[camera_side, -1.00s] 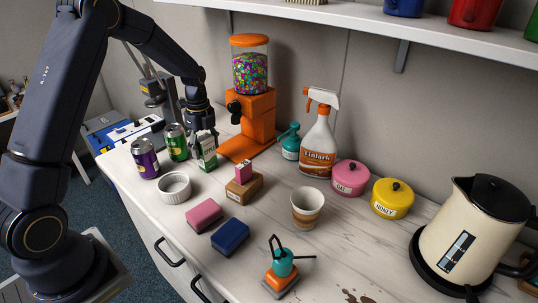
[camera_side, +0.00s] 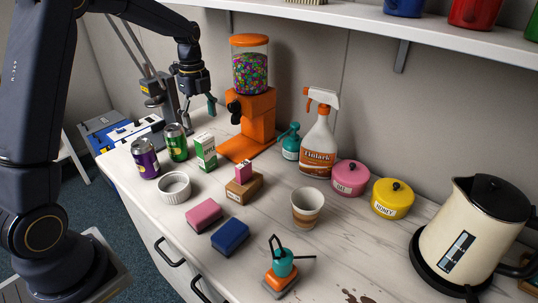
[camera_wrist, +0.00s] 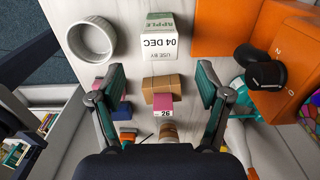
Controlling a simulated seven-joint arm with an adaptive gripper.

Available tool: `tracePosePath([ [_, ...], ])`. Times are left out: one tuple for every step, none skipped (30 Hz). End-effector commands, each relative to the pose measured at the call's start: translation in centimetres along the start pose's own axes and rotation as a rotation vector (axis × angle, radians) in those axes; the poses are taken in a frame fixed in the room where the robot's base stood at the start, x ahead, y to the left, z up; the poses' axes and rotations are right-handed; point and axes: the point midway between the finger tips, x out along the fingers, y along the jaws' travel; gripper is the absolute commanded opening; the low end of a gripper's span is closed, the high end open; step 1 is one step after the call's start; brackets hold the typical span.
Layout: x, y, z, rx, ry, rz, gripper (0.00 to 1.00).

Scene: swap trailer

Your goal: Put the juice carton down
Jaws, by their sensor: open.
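The juice carton (camera_side: 205,152), white and green, stands upright on the counter beside the green can, left of the orange dispenser. In the wrist view the carton (camera_wrist: 159,38) shows its white top with "04 DEC" and a green "APPLE" side. My gripper (camera_side: 198,108) is open and empty, raised above and behind the carton, apart from it. In the wrist view the open fingers (camera_wrist: 160,88) are wide apart, with nothing between them in their grasp.
A purple can (camera_side: 145,158) and green can (camera_side: 176,142) stand left of the carton. A white ramekin (camera_side: 174,187) is in front. The orange candy dispenser (camera_side: 257,115) stands close right. A wooden block (camera_side: 244,191) bears a pink block (camera_side: 243,171).

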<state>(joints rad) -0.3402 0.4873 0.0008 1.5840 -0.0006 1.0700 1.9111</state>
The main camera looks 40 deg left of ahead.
Motion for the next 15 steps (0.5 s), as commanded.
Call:
tracePosePath([
  [-0.8, -0.1, 0.0, 0.000, -0.001, -0.002, 0.77],
  [-1.1, -0.1, 0.0, 0.000, -0.001, -0.002, 0.77],
  [-1.4, 0.0, 0.0, -0.001, 0.000, -0.001, 0.77],
  [-1.7, 0.1, 0.0, -0.004, -0.001, -0.001, 0.77],
  [-2.0, 0.1, -0.2, -0.011, -0.002, -0.004, 0.77],
  [-2.6, 0.3, -0.5, -0.030, -0.004, -0.012, 0.77],
  [-3.2, 0.6, -0.9, -0.054, -0.007, -0.021, 0.77],
  [-3.8, 1.0, -1.4, -0.088, -0.009, -0.032, 0.77],
  [-5.0, 1.7, -2.3, -0.148, -0.013, -0.052, 0.77],
  [-5.9, 2.4, -3.1, -0.203, -0.015, -0.072, 0.77],
  [-6.8, 3.2, -4.0, -0.268, -0.015, -0.095, 0.77],
  [-8.1, 4.5, -5.3, -0.363, -0.010, -0.127, 0.77],
  [-9.0, 5.7, -6.2, -0.441, -0.004, -0.154, 0.77],
  [-9.8, 6.9, -7.2, -0.524, 0.007, -0.181, 0.77],
  [-10.7, 8.7, -8.5, -0.634, 0.026, -0.216, 0.77],
])
